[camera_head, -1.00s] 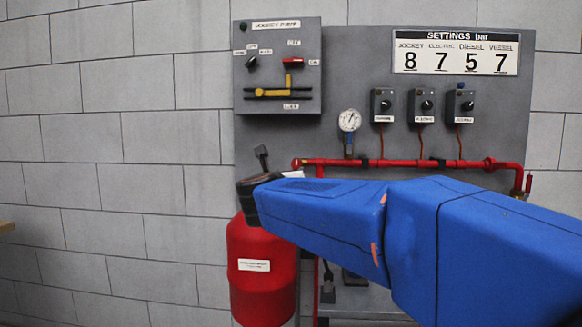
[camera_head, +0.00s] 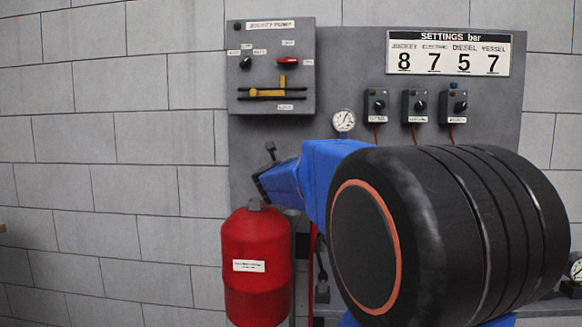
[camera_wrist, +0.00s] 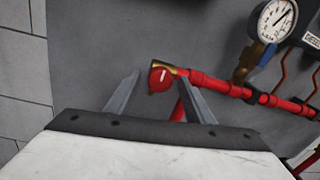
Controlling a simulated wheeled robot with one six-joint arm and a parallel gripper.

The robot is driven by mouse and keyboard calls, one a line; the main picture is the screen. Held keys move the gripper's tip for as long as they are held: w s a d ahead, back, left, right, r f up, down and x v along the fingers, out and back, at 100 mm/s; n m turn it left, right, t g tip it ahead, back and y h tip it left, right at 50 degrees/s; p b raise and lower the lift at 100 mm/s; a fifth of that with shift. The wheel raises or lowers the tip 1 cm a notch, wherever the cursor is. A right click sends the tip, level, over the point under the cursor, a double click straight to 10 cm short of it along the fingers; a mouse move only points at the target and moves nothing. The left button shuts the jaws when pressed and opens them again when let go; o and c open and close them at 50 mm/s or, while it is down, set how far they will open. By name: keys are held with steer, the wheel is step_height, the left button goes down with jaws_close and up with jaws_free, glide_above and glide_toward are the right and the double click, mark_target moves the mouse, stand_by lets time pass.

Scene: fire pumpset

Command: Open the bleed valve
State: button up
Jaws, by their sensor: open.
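In the wrist view a red round knob (camera_wrist: 161,81) with a white mark sits on a brass fitting at the left end of a red pipe (camera_wrist: 232,89). No label on it shows, so I cannot confirm it is the bleed valve. My gripper (camera_wrist: 159,75) is open and empty. Its two grey fingers point toward the knob, which appears between their tips; the remaining distance is hard to judge. In the head view only a small dark part of my gripper (camera_head: 270,149) shows above the red tank; my arm hides the knob and the pipe.
A red tank (camera_head: 257,262) stands below my gripper. A pressure gauge (camera_head: 344,122) is close to my arm; the wrist view shows it upper right (camera_wrist: 274,21). A jockey pump box (camera_head: 272,65) and several switch boxes are on the grey panel. The wall at left is clear.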

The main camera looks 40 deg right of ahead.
steer(key=shift+x, duration=1.05)
steer(key=c, duration=1)
